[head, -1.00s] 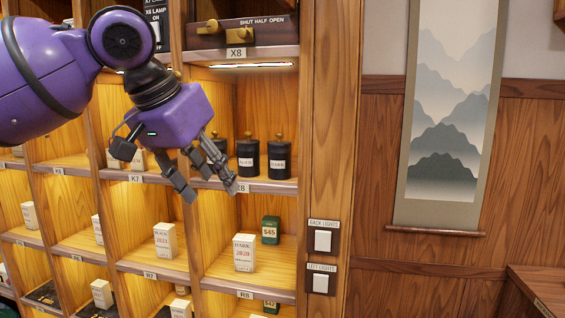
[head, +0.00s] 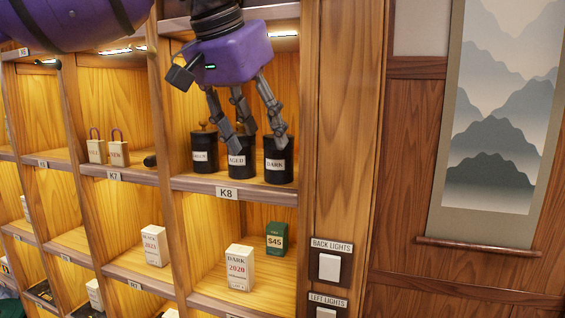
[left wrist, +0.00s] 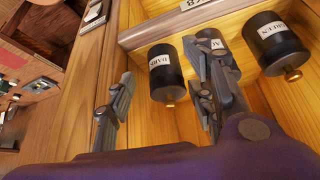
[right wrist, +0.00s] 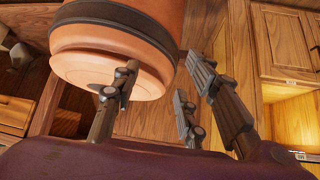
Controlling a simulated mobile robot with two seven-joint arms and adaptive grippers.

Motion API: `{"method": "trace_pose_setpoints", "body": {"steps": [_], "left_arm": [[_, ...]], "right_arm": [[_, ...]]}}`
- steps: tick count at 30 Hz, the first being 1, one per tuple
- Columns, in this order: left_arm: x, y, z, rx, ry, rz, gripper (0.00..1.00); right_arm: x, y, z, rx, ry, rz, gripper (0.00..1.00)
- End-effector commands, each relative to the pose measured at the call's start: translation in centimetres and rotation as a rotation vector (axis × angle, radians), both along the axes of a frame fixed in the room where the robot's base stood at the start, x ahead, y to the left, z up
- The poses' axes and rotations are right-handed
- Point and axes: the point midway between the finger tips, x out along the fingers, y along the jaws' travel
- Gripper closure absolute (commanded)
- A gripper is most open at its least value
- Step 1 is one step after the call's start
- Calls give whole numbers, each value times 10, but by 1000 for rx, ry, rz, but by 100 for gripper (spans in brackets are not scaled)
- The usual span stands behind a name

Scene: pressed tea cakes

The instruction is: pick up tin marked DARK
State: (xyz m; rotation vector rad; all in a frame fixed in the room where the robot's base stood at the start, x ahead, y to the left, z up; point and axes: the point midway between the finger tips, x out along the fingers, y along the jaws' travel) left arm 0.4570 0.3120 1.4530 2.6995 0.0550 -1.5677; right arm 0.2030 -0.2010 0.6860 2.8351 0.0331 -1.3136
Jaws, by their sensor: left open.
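The black tin marked DARK (head: 279,178) stands upright on the K8 shelf, the rightmost of three black tins. My left gripper (head: 255,139) hangs over the tins from above, fingers spread, with one finger in front of the DARK tin's top. In the left wrist view, the DARK tin (left wrist: 166,82) shows between the open fingers (left wrist: 164,66); I cannot tell if they touch it. The AGED tin (head: 241,170) is close on its left, partly behind a finger in the left wrist view. My right gripper (right wrist: 162,68) is open and empty in the right wrist view.
Another black tin (head: 204,163) stands left of AGED. The upright post (head: 338,130) bounds the shelf at right. Below are a DARK 2020 box (head: 240,268) and a green box (head: 276,239). A large terracotta-coloured round object (right wrist: 120,60) is close to my right gripper.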

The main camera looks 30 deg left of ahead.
Motion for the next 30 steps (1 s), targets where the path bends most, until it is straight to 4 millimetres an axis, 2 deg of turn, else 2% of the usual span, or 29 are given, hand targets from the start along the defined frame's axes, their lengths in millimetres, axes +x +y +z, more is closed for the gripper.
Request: {"method": "trace_pose_setpoints", "body": {"steps": [7,12,18,26,30], "left_arm": [[18,1,0,0,0,1,51],[47,2,-1,2,2,2,51],[57,2,-22,1,-2,-1,51],[58,2,-24,-1,-4,0,51],[58,2,-24,-1,-3,0,67]], "right_arm": [[20,-1,9,-5,-39,9,60],[21,-1,9,-5,-44,9,60],[17,-2,5,-5,-34,2,60],[15,0,4,2,-31,-7,60],[14,0,3,2,-30,-7,60]]}}
